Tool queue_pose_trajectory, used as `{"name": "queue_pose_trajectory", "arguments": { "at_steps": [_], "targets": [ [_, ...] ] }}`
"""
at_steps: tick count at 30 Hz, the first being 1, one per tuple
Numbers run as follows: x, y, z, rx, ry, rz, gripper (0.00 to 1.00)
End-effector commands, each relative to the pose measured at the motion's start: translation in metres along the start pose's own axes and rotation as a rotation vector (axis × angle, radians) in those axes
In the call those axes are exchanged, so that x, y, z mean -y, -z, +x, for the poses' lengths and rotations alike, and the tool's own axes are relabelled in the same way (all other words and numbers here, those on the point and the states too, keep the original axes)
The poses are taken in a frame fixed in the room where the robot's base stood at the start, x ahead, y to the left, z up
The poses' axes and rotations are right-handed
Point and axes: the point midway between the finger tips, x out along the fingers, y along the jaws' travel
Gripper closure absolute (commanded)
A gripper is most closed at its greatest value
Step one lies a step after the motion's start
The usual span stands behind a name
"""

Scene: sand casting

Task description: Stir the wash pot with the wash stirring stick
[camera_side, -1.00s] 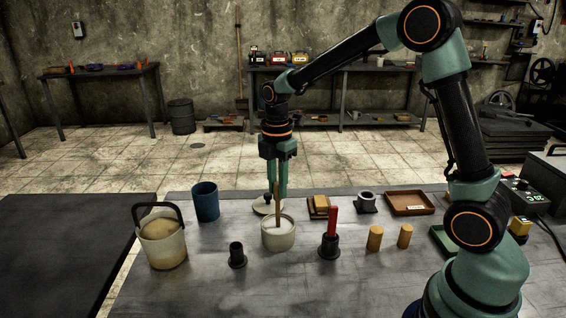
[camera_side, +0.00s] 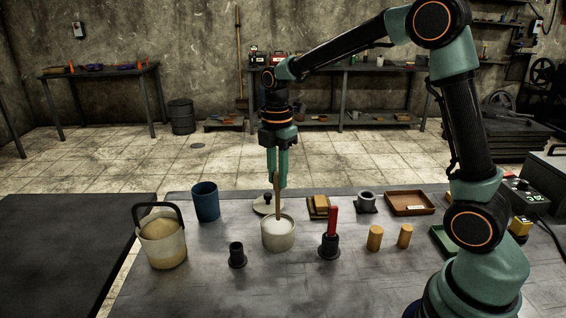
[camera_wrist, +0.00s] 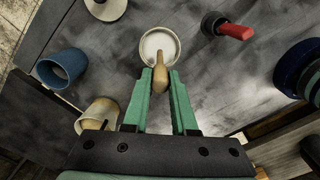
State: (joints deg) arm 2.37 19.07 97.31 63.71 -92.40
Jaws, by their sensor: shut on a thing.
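The wash pot (camera_side: 278,239) is a pale round pot with whitish liquid, standing on the grey table in the side view. It also shows at the top middle of the wrist view (camera_wrist: 143,39). The wash stirring stick (camera_side: 278,205) is a wooden stick standing nearly upright with its lower end in the pot. In the wrist view the stick (camera_wrist: 160,77) runs from between the fingers into the pot. My gripper (camera_side: 278,178) is above the pot, its green fingers shut on the stick's upper part. The stick's lower tip is hidden in the liquid.
A round lid (camera_side: 264,207) with a knob lies behind the pot. A blue cup (camera_side: 206,202) and a handled bucket (camera_side: 162,245) stand left. A black holder (camera_side: 237,256) is in front, and a red-handled tool (camera_side: 332,222) in a black holder stands right.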

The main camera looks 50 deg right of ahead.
Motion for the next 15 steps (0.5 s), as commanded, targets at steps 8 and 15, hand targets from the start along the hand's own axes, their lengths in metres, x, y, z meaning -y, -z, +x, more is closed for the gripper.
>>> {"name": "queue_pose_trajectory", "arguments": {
  "at_steps": [8, 15],
  "targets": [
    [-0.001, 0.000, -0.024, 0.000, -0.003, 0.000, 1.00],
    [-0.001, 0.000, -0.044, 0.000, -0.002, 0.000, 1.00]
  ]
}}
